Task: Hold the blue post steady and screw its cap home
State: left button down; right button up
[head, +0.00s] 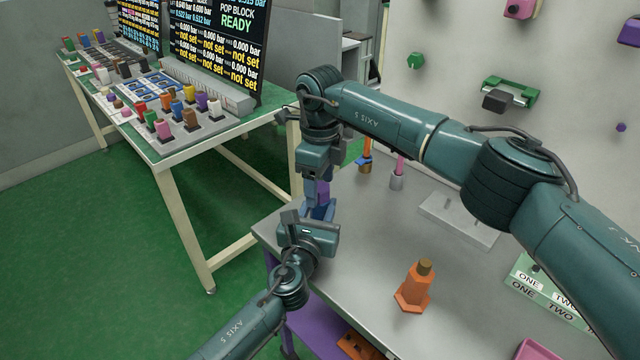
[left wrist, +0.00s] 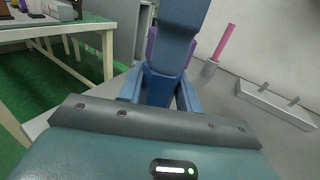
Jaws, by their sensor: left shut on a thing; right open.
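The blue post (head: 326,211) stands near the left edge of the grey bench, partly hidden by my grippers. A purple cap (head: 323,190) is on top of it. My left gripper (head: 312,214) is shut on the blue post from the side. The post (left wrist: 160,86) shows between its fingers in the left wrist view, with the purple cap (left wrist: 152,45) above. My right gripper (head: 318,184) points down over the cap from above, open, its fingers beside it. Whether they touch the cap, and how the cap sits on the post, I cannot tell.
An orange hexagonal piece (head: 413,290) stands on the bench front. A pink post (head: 398,170) and a grey plate (head: 458,220) are behind. A green "ONE TWO" card (head: 545,288) lies right. A table (head: 180,150) of coloured pegs stands left, across open floor.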

notch_tip(320, 180, up, 11)
dwell(0.3)
pick_arm(q)
jog(key=c, duration=0.9)
grip_release()
jog(key=v, duration=1.3)
pick_arm(e)
jog(key=shift+r, duration=0.3)
pick_arm(q)
jog(key=shift+s+r+p, duration=0.1)
jog(key=shift+p, duration=0.3)
pick_arm(e)
jog(key=shift+r, duration=0.1)
